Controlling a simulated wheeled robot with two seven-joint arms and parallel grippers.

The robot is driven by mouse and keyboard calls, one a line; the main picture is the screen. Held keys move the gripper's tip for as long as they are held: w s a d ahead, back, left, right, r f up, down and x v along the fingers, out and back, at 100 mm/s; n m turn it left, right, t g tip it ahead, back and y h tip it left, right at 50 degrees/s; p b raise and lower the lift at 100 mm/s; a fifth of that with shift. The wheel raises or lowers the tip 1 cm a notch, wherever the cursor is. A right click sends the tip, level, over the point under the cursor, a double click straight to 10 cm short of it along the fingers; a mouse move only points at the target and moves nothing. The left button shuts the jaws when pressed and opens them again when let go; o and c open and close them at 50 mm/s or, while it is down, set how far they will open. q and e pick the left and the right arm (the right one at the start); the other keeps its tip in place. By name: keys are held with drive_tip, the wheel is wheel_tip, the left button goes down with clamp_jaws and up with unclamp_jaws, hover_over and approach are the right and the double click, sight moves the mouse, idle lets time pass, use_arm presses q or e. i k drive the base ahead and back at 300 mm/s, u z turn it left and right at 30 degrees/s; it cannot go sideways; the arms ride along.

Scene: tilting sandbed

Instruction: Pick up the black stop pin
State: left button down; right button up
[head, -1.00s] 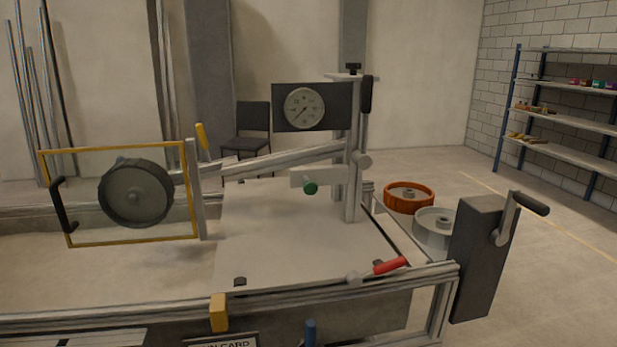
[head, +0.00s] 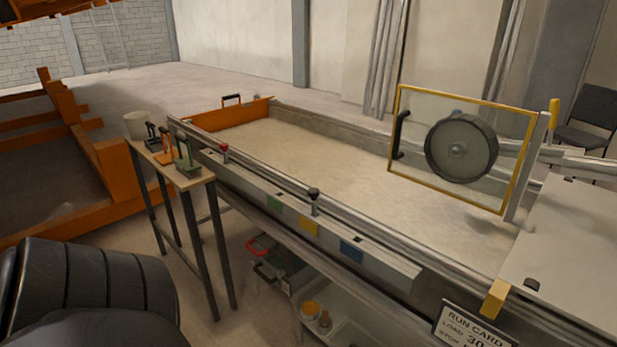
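A pin with a black knob (head: 314,195) stands upright in the near rail of the sandbed, above and between the yellow and blue patches; it looks like the black stop pin. Its lower end is hidden in the rail. A red-knobbed pin (head: 225,151) stands farther left along the same rail. The run card (head: 470,327) hangs at the lower right; it reads "LOAD 30" and a cut-off "STOP" line. Black ribbed links of what looks like my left arm fill the lower left corner. Neither gripper shows.
A small wooden-topped stand (head: 170,170) holds a white bucket (head: 138,125) and several handled tools beside the sandbed's left end. A yellow-framed clear panel (head: 518,150) with a dark wheel (head: 461,147) stands over the sand. A shelf (head: 345,330) with small items sits below the rail.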

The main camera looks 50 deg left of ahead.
sight(314, 194)
drive_tip(key=u, duration=1.65)
